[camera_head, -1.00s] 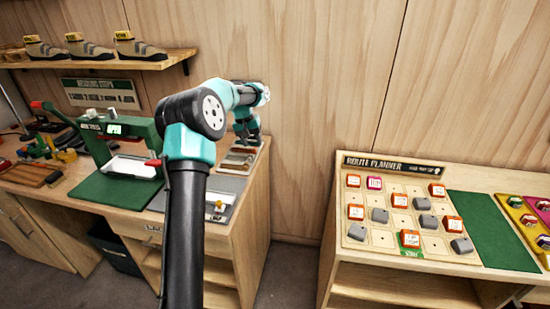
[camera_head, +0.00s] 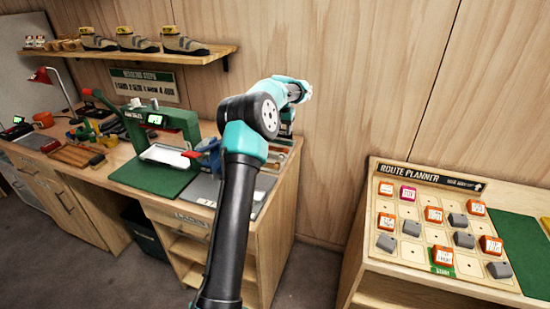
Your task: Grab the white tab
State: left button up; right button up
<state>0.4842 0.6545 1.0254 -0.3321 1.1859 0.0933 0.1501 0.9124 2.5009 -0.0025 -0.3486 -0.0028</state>
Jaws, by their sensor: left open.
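My left arm rises in the middle of the view, with its elbow high and its forearm bending back toward the wall. My left gripper (camera_head: 286,130) is open, small and partly hidden by the arm, over the back right of the workbench. I cannot make out a clear white tab; a small light piece seen earlier on the grey mat (camera_head: 204,188) is now hidden behind the arm. The green press (camera_head: 165,122) stands left of the arm with a white plate (camera_head: 166,155) on it, apart from the gripper. My right gripper is not in view.
A blue object (camera_head: 208,153) sits by the press, partly behind my arm. Tools (camera_head: 85,130) and a red lamp (camera_head: 45,78) stand at left. A shelf with shoes (camera_head: 130,42) hangs above. The route planner board (camera_head: 440,225) is at right. A floor gap separates the benches.

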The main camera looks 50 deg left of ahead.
pick_arm(q)
send_over(282, 155)
jog(key=f, duration=0.8)
jog(key=shift+s+d, duration=0.1)
jog(key=shift+d, duration=0.15)
jog(key=shift+a+f, duration=0.15)
jog(key=shift+f, duration=1.15)
jog(key=shift+a+f, duration=0.1)
jog(key=shift+f, duration=1.2)
jog(key=shift+c, duration=0.4)
grip_shut()
